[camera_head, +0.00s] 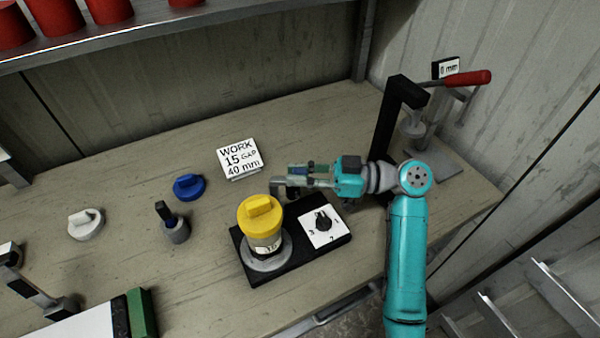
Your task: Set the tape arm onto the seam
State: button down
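A pale cylinder with a yellow cap (262,218) stands upright on a round grey plate (268,262) on a black base (318,247). A seam on the cylinder cannot be made out. My gripper (276,191) reaches in from the right, just behind and above the yellow cap; contact cannot be told. Its fingers are small and dark, and whether they are open or hold something is unclear. No part can be surely named as the tape arm. A jointed grey and black arm (36,290) lies at the lower left, partly cut off by the frame.
A sign (240,158) reads "WORK 15 GAP 40 mm". A blue cap (188,187), white cap (86,223) and grey cup (175,230) stand left. A black-post press with red handle (466,78) stands right.

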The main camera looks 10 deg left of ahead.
dwell(0.3)
jog(key=shift+s+a+m+t+h, duration=0.15)
jog(key=shift+s+m+t+h, duration=0.45)
jog(key=shift+m+t, duration=1.05)
jog(key=shift+s+a+m+t+h, duration=0.2)
jog(key=shift+s+m+t+h, duration=0.55)
jog(key=shift+t, duration=1.45)
jog(key=shift+s+a+m+t+h, duration=0.2)
jog(key=shift+s+m+t, duration=0.25)
jog(key=shift+m+t, duration=1.3)
jog(key=shift+t, duration=0.3)
jog(key=c, duration=1.1)
grip_release()
jog(key=shift+d+n, duration=0.1)
jog(key=shift+n, duration=0.15)
